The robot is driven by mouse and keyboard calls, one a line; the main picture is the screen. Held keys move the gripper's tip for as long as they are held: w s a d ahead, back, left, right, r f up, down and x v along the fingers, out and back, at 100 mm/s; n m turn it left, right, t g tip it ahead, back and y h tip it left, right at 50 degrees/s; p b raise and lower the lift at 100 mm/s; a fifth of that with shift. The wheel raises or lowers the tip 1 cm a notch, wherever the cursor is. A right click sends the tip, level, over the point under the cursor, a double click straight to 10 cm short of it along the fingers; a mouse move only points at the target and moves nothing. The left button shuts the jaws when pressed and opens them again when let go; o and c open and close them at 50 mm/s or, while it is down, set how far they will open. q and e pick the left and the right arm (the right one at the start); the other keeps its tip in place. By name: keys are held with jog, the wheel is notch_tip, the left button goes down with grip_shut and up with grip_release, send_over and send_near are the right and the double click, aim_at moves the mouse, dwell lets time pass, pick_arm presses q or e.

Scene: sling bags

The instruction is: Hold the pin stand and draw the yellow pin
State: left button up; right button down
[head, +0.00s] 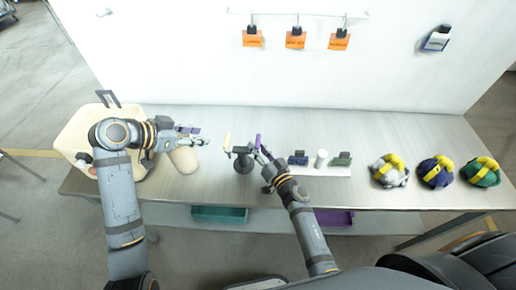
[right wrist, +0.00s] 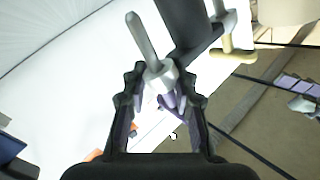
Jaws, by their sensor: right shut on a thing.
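The dark pin stand (head: 243,163) is on the table near the middle in the head view. The yellow pin (head: 227,140) is upright at its left side. In the right wrist view a yellow piece (right wrist: 235,55) shows beyond a dark bar, seemingly that pin. My right gripper (head: 262,152) is at the stand's right side. In the right wrist view its fingers (right wrist: 161,100) are shut around a grey post with a collar (right wrist: 160,75), seemingly part of the stand. My left gripper (head: 206,135) is left of the yellow pin, apart from it, with its fingers apart and empty.
A beige rounded object (head: 184,160) is below my left gripper. A cream bin (head: 75,135) stands at the left. A white strip with small items (head: 320,171) and several bags with yellow straps (head: 436,172) are to the right. Orange tags (head: 295,40) hang behind.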

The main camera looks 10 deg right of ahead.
jog(key=shift+f, duration=0.2)
jog(key=c, duration=1)
grip_release()
jog(key=v, duration=1.2)
